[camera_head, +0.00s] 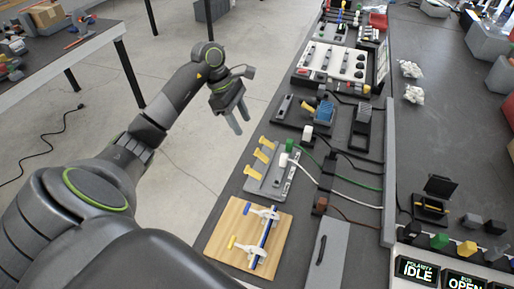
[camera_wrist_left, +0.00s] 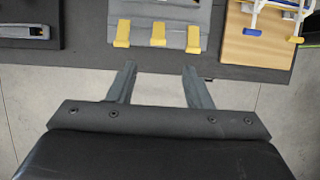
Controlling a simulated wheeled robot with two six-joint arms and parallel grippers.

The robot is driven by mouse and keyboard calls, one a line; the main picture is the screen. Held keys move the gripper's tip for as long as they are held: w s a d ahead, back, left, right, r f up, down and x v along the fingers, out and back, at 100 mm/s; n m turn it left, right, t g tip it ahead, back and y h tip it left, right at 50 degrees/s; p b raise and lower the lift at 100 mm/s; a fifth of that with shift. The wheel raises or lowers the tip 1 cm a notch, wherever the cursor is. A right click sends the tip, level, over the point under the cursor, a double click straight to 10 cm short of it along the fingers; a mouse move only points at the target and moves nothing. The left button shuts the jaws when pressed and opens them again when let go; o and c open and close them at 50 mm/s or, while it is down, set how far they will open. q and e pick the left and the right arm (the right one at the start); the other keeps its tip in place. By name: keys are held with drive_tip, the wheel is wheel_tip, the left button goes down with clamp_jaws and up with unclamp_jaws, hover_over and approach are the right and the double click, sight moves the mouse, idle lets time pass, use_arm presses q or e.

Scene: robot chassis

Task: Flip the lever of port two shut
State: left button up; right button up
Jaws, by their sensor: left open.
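A grey port block (camera_head: 270,184) on the bench carries three yellow levers in a row: far (camera_head: 267,143), middle (camera_head: 260,155) and near (camera_head: 252,171). The left wrist view shows the same levers, left (camera_wrist_left: 122,33), middle (camera_wrist_left: 158,34) and right (camera_wrist_left: 193,38), sticking out over the block's edge. Port numbers are not readable. A green plug (camera_head: 290,145) and a white plug (camera_head: 284,160) sit on the block. My left gripper (camera_head: 238,122) is open and empty, in front of the block and apart from the levers. My right gripper is out of view.
A wooden board (camera_head: 225,243) with white-and-blue clamps lies beside the block. A device with a blue part (camera_head: 324,112) stands beyond it. Green and white cables (camera_head: 350,181) run right. Displays reading IDLE (camera_head: 417,271) and OPEN (camera_head: 464,282) are at lower right. Floor is open left of the bench.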

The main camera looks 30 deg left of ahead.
sight(257, 151)
use_arm(q)
drive_tip(key=p+x, duration=0.2)
drive_tip(key=x, duration=0.9)
drive_tip(key=shift+w+d+f, duration=0.1)
drive_tip(key=shift+w+f, duration=0.05)
drive_tip(key=shift+f, duration=0.1)
drive_tip(key=shift+d+f, duration=0.15)
drive_tip(key=shift+f, duration=0.35)
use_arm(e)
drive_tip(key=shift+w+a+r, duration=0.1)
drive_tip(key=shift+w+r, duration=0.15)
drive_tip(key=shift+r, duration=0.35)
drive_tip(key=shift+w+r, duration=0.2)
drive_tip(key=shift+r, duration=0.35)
